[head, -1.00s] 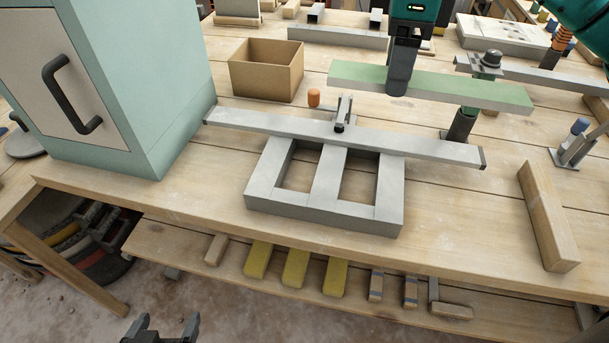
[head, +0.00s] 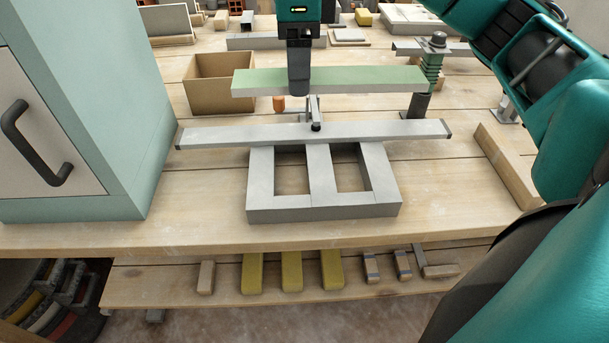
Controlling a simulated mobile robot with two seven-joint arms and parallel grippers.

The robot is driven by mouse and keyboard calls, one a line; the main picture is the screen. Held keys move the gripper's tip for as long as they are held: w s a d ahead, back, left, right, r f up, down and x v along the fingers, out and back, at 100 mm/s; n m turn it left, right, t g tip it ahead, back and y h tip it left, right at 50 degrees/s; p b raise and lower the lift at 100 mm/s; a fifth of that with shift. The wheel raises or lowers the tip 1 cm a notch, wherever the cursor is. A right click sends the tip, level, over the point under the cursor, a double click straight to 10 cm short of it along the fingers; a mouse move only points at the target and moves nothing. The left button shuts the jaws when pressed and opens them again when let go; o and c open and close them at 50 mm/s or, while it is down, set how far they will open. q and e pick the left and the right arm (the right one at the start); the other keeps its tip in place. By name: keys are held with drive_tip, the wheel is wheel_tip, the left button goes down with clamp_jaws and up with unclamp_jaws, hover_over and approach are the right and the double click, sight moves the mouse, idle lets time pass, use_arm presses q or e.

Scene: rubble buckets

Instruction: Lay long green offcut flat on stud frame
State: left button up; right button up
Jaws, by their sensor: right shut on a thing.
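The long green offcut (head: 370,79) has a pale green top and grey edges. My right gripper (head: 299,84) comes down from above and is shut on it left of its middle. The offcut looks roughly level and is held above the bench, behind the stud frame. The grey stud frame (head: 323,213) lies flat on the bench with two rectangular openings. A long grey bar (head: 230,136) with dark ends crosses the frame's back edge and overhangs both sides. My left gripper is not in view.
A small clamp (head: 315,125) stands at the bar's middle. A cardboard box (head: 215,95) is behind left, a pale green cabinet (head: 115,130) at left. A green spring post (head: 433,62) stands near the offcut's right end. A wooden block (head: 503,170) lies at right.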

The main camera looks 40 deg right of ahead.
drive_tip(key=shift+a, duration=0.15)
drive_tip(key=shift+a+f, duration=0.1)
drive_tip(key=shift+f, duration=0.2)
wheel_tip(320, 180, down, 19)
drive_tip(key=b, duration=0.3)
drive_tip(key=shift+b, duration=0.4)
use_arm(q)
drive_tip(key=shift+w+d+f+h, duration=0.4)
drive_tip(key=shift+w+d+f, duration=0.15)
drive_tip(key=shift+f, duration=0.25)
use_arm(e)
drive_tip(key=shift+f, duration=0.2)
drive_tip(key=shift+f, duration=0.25)
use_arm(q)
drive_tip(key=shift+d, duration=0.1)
use_arm(e)
drive_tip(key=o, duration=1.1)
drive_tip(key=shift+r, duration=0.1)
